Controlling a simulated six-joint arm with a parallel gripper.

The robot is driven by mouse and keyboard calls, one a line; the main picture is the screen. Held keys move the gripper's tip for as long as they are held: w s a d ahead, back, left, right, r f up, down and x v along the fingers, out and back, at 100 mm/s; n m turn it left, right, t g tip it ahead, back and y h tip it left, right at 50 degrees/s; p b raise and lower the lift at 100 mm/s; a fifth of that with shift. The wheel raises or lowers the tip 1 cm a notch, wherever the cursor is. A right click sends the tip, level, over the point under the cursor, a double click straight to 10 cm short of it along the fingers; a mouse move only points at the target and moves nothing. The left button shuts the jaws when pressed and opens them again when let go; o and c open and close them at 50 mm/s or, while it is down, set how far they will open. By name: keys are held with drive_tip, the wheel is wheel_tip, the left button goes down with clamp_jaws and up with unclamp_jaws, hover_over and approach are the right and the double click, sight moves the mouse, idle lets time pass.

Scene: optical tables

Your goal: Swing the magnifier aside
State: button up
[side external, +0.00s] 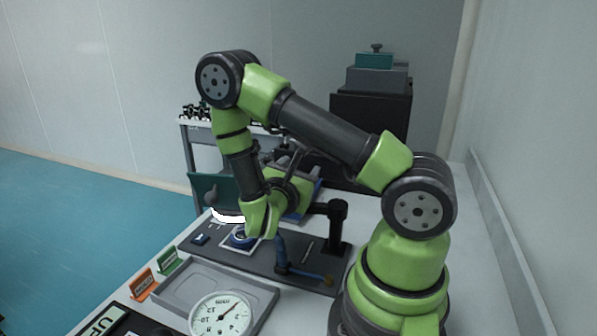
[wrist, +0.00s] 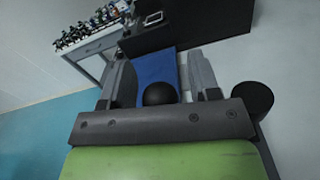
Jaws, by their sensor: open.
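A black post (side external: 337,228) with a short side arm stands on the dark board and looks like the magnifier's stand; its arm runs left behind my wrist. A bright white curved rim (side external: 228,218) shows left of my wrist, perhaps part of the magnifier head; the lens cannot be made out. In the wrist view, my gripper (wrist: 160,76) is open, with a grey finger on either side of a black ball-shaped knob (wrist: 160,94). The knob appears between the fingers, with gaps on both sides; contact is not visible. In the side view my wrist hides most of the gripper.
The dark board (side external: 262,262) also carries a blue upright part (side external: 281,252). A grey tray (side external: 190,288) and a white dial gauge (side external: 220,316) lie nearer the camera. A cart (side external: 200,133) and a black cabinet (side external: 371,118) stand behind. The white table is bare at right.

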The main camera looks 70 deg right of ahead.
clamp_jaws()
drive_tip(key=shift+d, duration=0.1)
drive_tip(key=s+d+m+g+y, duration=0.3)
drive_tip(key=d+m+g+y, duration=0.1)
drive_tip(key=m+g+y, duration=0.3)
drive_tip(key=s+d+m+g+y, duration=0.3)
drive_tip(key=m+g+y, duration=0.4)
drive_tip(key=g, duration=0.4)
drive_tip(key=shift+s+d+m, duration=0.35)
drive_tip(key=shift+d+m, duration=0.15)
drive_tip(key=shift+m, duration=0.4)
